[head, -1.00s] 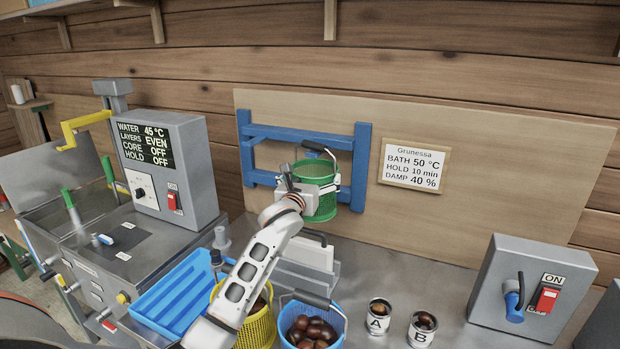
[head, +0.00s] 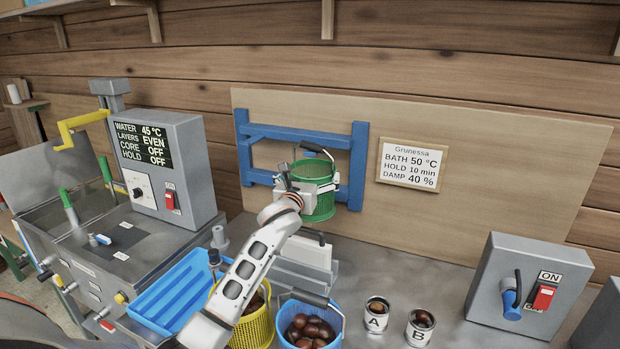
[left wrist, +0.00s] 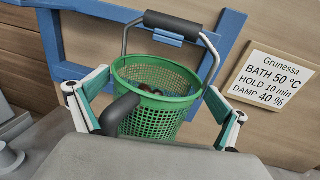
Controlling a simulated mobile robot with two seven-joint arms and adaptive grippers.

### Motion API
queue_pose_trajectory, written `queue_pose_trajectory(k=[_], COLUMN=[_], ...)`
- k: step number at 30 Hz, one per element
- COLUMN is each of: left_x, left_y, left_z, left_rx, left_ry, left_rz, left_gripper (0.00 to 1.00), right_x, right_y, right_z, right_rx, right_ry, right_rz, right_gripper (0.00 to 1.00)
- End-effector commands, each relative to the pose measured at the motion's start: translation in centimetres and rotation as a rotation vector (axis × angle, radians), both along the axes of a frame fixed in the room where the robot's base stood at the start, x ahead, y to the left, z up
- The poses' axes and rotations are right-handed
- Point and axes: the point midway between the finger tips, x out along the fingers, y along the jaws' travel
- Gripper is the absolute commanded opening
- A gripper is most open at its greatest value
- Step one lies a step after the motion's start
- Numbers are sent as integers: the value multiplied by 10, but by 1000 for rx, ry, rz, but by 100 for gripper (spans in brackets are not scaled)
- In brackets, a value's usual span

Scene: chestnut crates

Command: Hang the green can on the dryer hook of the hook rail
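The green can (head: 322,206), a perforated basket with dark contents, hangs upright at the blue hook rail (head: 290,132) on the back board. In the left wrist view, the green can (left wrist: 155,118) has its raised wire handle (left wrist: 172,24) with the black grip just above a blue hook tab (left wrist: 168,38); the exact contact is hard to see. My left gripper (head: 306,188) is at the can's near side. In the left wrist view, its fingers (left wrist: 156,104) stand wide apart on either side of the can, with gaps. A black side grip (left wrist: 119,113) sits between them. My right gripper is out of view.
Below stand a blue tray (head: 172,298), a yellow basket (head: 252,330), a blue basket of chestnuts (head: 310,338) and cups A (head: 376,322) and B (head: 420,332). The control machine (head: 185,165) is left, a switch box (head: 525,290) right. The board right of the rail carries a sign (head: 412,163).

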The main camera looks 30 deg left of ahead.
Motion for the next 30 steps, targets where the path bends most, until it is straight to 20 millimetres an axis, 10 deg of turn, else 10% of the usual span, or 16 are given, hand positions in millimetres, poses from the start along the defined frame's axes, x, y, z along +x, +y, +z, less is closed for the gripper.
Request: queue_pose_trajectory(k=[11,30], left_x=[-9,-108], left_y=[-1,-22], left_z=[-6,2], left_rx=[1,1], left_ry=[9,3], left_rz=[2,0], left_gripper=[100,100], right_x=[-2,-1], right_y=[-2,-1], right_z=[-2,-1], right_rx=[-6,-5], right_ry=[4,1], right_rz=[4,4], right_gripper=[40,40])
